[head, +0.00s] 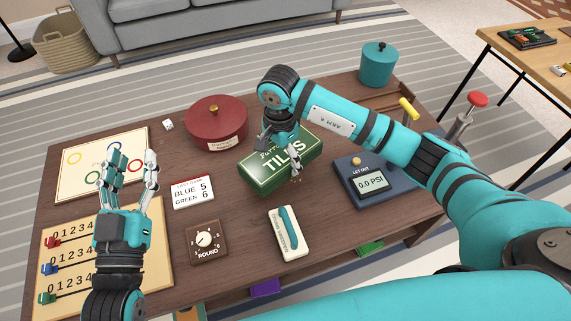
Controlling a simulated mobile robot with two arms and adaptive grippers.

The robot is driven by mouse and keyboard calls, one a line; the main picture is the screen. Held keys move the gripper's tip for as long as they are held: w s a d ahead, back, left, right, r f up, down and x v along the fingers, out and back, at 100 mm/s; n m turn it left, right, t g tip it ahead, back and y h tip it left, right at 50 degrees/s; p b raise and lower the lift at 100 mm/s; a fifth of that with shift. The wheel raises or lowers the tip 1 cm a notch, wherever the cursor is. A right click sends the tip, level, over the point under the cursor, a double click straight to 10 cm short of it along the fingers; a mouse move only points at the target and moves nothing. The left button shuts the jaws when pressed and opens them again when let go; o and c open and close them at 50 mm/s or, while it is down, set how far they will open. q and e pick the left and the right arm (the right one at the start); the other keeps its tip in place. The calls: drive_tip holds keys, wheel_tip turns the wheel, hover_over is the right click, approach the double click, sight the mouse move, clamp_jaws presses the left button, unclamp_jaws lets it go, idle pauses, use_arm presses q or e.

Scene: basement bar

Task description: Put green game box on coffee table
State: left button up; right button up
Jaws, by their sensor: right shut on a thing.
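The green game box (267,179), lettered "TILES", is at the middle of the dark wooden coffee table (130,222). My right gripper (293,160) reaches down over it from the right and is shut on it, covering part of its top. Whether the box rests on the tabletop or hangs just above it I cannot tell. My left gripper (133,168) is open and empty, fingers spread and pointing away, above the left part of the table.
A teal canister (377,65) stands at the far right corner.

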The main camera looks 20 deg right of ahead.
drive_tip(key=shift+w+d, duration=0.1)
drive_tip(key=shift+d, duration=0.5)
wheel_tip(320, 180, down, 3)
drive_tip(key=shift+f+b, duration=0.2)
drive_tip(key=shift+b, duration=0.5)
use_arm(q)
wheel_tip(320, 180, up, 6)
drive_tip(key=s+t+h, duration=0.1)
drive_tip(key=s+t, duration=0.1)
drive_tip(key=t, duration=0.1)
drive_tip(key=shift+s+t, duration=0.2)
drive_tip(key=shift+t, duration=0.2)
drive_tip(key=shift+s, duration=0.1)
use_arm(e)
drive_tip(key=shift+f, duration=0.1)
drive_tip(key=o, duration=1.3)
